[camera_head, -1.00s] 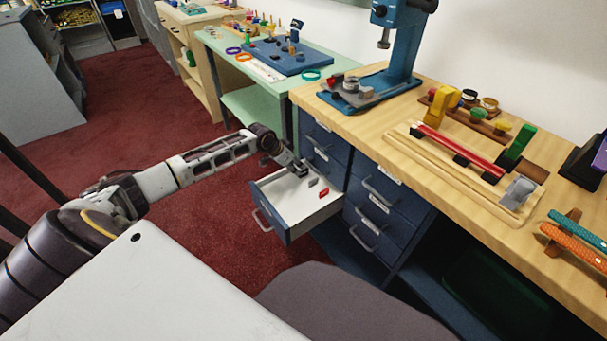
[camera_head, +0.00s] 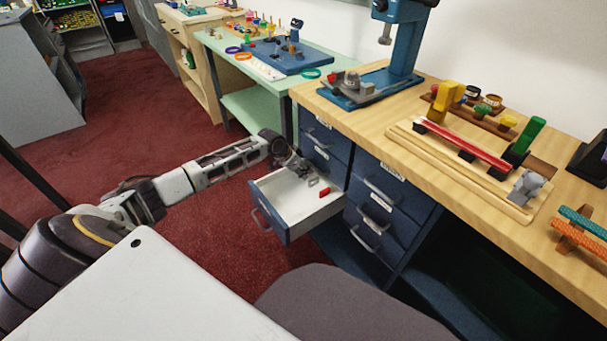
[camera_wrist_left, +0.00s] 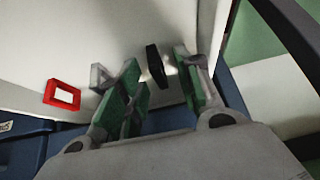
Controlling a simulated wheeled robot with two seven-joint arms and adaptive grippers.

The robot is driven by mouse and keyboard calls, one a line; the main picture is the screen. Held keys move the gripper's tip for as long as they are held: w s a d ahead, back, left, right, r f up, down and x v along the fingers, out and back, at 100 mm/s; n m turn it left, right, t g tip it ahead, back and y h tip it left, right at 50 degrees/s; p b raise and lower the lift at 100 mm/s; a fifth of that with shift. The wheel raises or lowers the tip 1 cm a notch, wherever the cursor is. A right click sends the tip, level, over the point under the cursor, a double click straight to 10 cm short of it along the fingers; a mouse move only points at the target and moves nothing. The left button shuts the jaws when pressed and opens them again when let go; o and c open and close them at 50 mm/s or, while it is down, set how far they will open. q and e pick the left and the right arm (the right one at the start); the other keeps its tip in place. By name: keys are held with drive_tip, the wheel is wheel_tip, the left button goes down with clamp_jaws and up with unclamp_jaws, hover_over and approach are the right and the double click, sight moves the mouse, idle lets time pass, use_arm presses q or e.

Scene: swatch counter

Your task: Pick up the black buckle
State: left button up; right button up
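The black buckle (camera_wrist_left: 156,66) is in the open drawer, seen nearly edge-on in the left wrist view. My left gripper (camera_wrist_left: 163,76) is open, its green-padded fingers on either side of the black buckle with gaps showing. In the head view the left gripper (camera_head: 301,168) points down into the far part of the drawer (camera_head: 290,205) and hides the black buckle there. My right gripper is not in view.
A red buckle (camera_wrist_left: 62,95) lies in the drawer, left of the fingers, and a grey buckle (camera_wrist_left: 99,77) lies close to the left finger. The drawer walls surround the gripper. Shut drawers (camera_head: 375,205) and the wooden counter (camera_head: 400,130) stand to the right.

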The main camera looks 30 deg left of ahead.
use_arm(q)
clamp_jaws()
idle(0.3)
drive_tip(key=shift+r, duration=0.1)
